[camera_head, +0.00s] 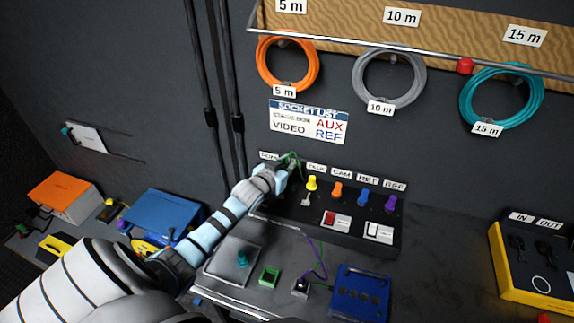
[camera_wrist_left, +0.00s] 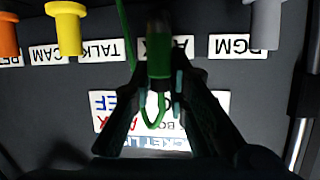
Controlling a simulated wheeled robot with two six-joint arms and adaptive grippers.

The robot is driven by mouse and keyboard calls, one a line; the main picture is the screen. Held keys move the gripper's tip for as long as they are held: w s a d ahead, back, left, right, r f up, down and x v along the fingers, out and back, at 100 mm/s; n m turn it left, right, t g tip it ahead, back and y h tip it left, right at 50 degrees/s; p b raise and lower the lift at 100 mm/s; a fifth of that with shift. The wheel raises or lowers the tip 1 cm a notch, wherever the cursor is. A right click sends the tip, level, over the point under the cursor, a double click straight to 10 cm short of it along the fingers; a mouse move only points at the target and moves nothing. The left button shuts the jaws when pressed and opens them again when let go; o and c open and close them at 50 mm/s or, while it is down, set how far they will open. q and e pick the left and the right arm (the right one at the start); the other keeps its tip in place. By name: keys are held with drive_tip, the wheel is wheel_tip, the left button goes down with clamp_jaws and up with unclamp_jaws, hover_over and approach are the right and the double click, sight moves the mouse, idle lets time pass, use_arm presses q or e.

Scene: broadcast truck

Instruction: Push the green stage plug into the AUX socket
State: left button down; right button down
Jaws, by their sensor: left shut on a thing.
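The green stage plug (camera_wrist_left: 158,57) is between the fingertips of my left gripper (camera_wrist_left: 160,85); its green cable loops below and runs upward in the wrist view. In the head view my left gripper (camera_head: 283,172) is at the left end of the socket panel (camera_head: 350,238), shut on the plug, with green cable (camera_head: 294,160) showing above it. The AUX label (camera_wrist_left: 182,44) is partly covered by the plug and a finger, between the PGM and TALK labels. The AUX socket is hidden; I cannot tell whether the plug's dark tip touches it. My right gripper is not in view.
Yellow (camera_head: 311,183), orange (camera_head: 337,190), blue (camera_head: 363,198) and purple (camera_head: 390,203) plugs stand in a row to the right. A grey plug (camera_wrist_left: 268,22) is by PGM. Below are a blue box (camera_head: 360,292) and a green block (camera_head: 269,277). Cable coils hang above.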

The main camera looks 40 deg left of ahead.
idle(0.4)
use_arm(q)
drive_tip(key=shift+f+b, duration=0.75)
drive_tip(key=shift+f, duration=0.5)
drive_tip(key=c, duration=1.5)
unclamp_jaws()
drive_tip(key=shift+o, duration=0.2)
drive_tip(key=v, duration=1.2)
